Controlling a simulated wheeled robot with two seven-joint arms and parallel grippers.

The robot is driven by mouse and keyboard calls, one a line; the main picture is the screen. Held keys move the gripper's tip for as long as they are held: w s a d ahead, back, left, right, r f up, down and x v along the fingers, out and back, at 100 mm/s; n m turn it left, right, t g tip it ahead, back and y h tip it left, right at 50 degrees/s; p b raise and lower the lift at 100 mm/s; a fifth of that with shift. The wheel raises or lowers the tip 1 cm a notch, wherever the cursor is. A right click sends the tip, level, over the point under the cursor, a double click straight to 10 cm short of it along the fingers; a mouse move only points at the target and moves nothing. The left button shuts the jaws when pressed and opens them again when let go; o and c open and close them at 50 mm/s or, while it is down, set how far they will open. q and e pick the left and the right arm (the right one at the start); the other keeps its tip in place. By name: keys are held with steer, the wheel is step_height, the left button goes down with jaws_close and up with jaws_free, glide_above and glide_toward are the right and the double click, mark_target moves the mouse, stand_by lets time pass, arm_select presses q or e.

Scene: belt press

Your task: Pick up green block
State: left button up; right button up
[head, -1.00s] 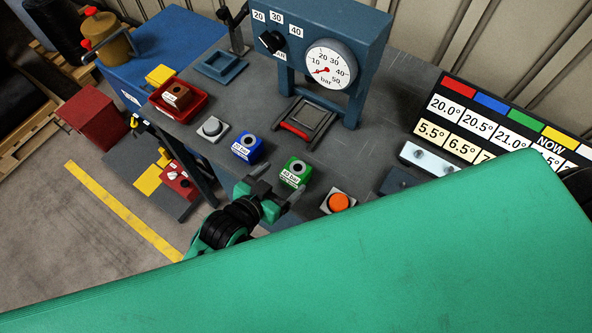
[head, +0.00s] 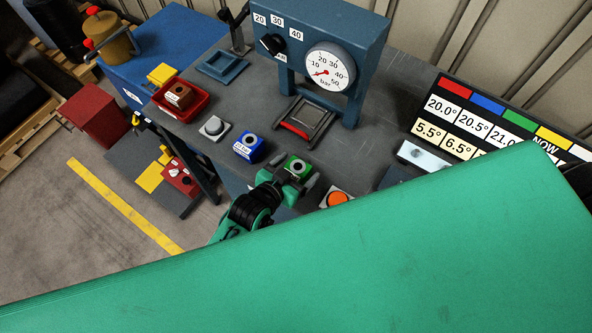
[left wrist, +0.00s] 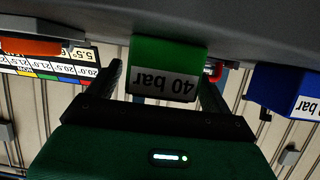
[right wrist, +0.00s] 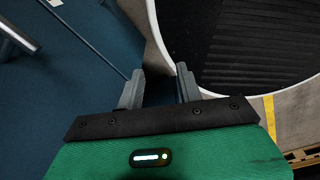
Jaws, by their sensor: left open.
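The green block (head: 298,166) stands on the grey bench top, with a round dark hole in its top. In the left wrist view the green block (left wrist: 168,52) appears upside down, its white "40 bar" label facing the camera. My left gripper (head: 293,186) is open, with one finger on each side of the block. In the left wrist view the left gripper (left wrist: 162,78) shows gaps between the fingers and the block. My right gripper (right wrist: 157,84) is open and empty, away from the block; the head view does not show it.
A blue block (head: 249,147) stands left of the green one, and an orange button (head: 337,199) is close on its right. A press with a gauge (head: 330,67) rises behind. My green arm link hides the front.

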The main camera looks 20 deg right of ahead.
mark_target(296, 168)
arm_select(q)
steer(key=c, duration=1.4)
steer(key=shift+c, duration=0.7)
arm_select(e)
steer(key=shift+d, duration=0.4)
arm_select(q)
steer(key=shift+r, duration=0.15)
